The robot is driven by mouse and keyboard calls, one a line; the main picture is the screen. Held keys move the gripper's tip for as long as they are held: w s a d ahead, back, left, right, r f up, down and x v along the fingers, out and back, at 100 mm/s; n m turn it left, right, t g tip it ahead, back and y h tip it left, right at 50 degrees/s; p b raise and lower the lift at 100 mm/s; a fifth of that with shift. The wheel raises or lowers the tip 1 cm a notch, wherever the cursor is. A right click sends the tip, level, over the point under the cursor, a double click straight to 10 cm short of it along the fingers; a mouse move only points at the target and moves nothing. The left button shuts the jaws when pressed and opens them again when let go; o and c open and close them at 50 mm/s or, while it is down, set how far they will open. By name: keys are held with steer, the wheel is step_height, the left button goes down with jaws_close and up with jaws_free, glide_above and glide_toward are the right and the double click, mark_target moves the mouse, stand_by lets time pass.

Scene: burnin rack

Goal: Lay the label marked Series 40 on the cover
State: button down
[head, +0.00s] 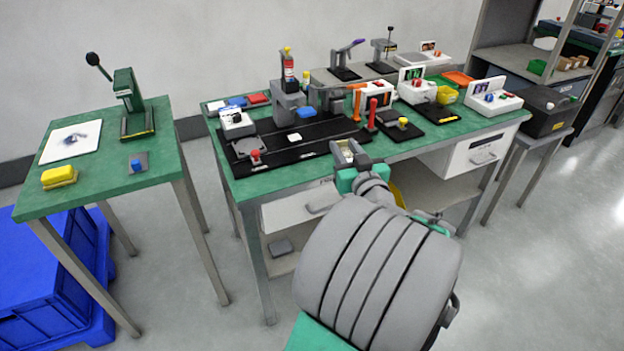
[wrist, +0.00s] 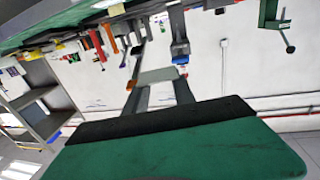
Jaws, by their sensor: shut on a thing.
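My gripper (head: 346,152) is in front of the near edge of the middle green-topped bench in the head view. It is shut on a small flat pale piece, which I take to be a label (wrist: 160,76); it shows between the two fingers in the wrist view. Its marking cannot be read, so I cannot tell whether it says Series 40. Another small pale flat piece (head: 294,137) lies on the long black board (head: 320,136) on the bench. I cannot make out which thing is the cover.
The bench (head: 242,186) holds a white device (head: 236,122), a red post (head: 371,112), a grey press (head: 289,98) and several other devices. A side table (head: 110,187) at left holds a green press (head: 132,104) and a yellow block (head: 59,176). Open floor lies between them.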

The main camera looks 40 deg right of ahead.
steer(key=shift+s+d+r+n+t+y+b, duration=0.2)
steer(key=shift+s+r+n+y+b, duration=0.15)
steer(key=shift+s, duration=0.2)
steer(key=shift+s+d+r+n+t+y+b, duration=0.15)
steer(key=shift+s+r+t+y+b, duration=0.1)
steer(key=shift+s+y+b, duration=0.2)
steer(key=shift+a+f, duration=0.1)
steer(key=shift+a, duration=0.1)
steer(key=shift+w, duration=0.1)
